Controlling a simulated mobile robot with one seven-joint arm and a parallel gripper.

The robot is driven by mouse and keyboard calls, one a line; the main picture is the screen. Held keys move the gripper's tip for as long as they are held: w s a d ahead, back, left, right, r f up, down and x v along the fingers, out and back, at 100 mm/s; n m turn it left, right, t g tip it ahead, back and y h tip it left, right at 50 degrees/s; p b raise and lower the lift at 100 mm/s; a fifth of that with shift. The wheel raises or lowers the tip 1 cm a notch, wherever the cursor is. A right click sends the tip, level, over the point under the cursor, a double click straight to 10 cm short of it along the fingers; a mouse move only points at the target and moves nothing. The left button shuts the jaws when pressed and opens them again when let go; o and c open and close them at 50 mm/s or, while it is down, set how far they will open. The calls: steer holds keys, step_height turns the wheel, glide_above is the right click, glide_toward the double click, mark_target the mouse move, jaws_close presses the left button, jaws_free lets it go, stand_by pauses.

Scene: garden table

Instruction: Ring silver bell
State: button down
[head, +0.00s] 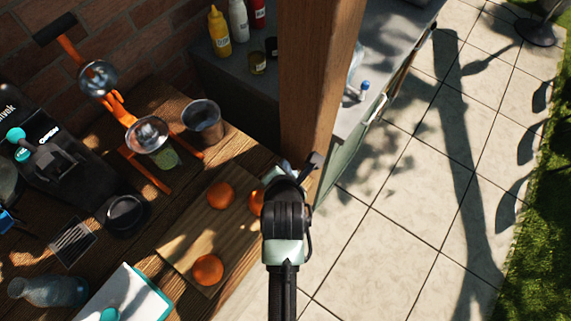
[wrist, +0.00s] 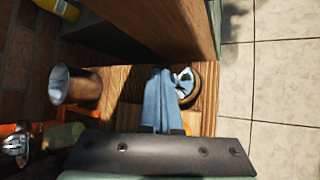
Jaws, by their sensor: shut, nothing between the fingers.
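I cannot make out a silver bell for certain in either view. My gripper (head: 313,161) is at the wooden post's foot, over the right edge of the wooden table, partly hidden by my wrist. In the wrist view its pale blue fingers (wrist: 160,93) are together with nothing held. Just right of the fingers is a small round brown-rimmed thing (wrist: 196,82) with pale blue and dark green inside; I cannot tell what it is or whether they touch.
A thick wooden post (head: 318,80) stands beyond my gripper. A cutting board (head: 186,238) with oranges (head: 219,194) lies to the left. A metal cup (head: 202,124) and an orange juicer (head: 117,108) stand farther left. Paved floor (head: 400,220) lies open at right.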

steer(key=shift+f, duration=0.25)
steer(key=shift+r, duration=0.1)
steer(key=shift+r+p, duration=0.6)
steer(key=shift+p, duration=0.05)
step_height(320, 180, up, 6)
steer(key=p, duration=0.6)
stand_by(0.9)
